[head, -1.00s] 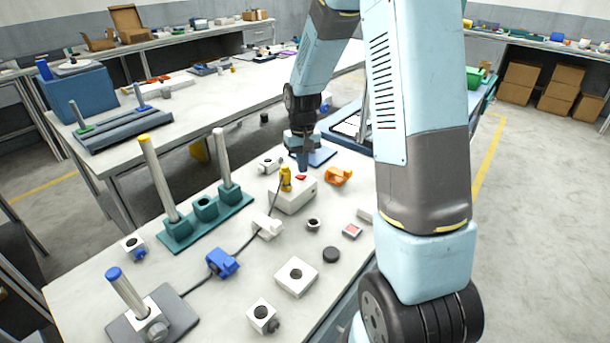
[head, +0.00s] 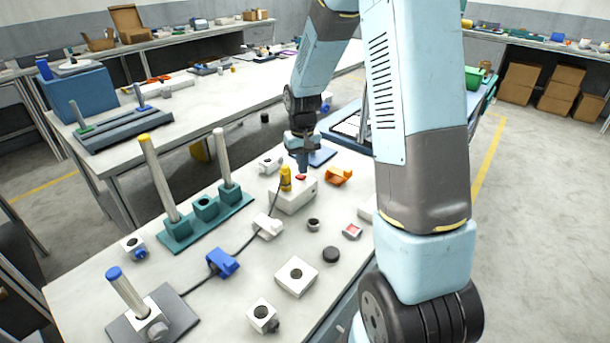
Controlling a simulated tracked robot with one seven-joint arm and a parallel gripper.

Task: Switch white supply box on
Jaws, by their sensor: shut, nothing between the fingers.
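The white supply box (head: 294,202) stands on the near workbench in the head view. A yellow plug (head: 286,178) stands upright in its top, with a dark cable leading away. A small red switch (head: 300,178) shows on the box top, right of the plug. My gripper (head: 302,168) points down with its fingers shut and empty, right at or just above the switch. I cannot tell whether the fingertips touch it. The switch's on or off position is too small to tell.
Left of the box is a teal stand (head: 206,213) with upright posts. An orange part (head: 339,176) lies close on the right. A white connector (head: 267,227) and a blue one (head: 223,263) lie in front. Several small blocks are scattered on the near bench.

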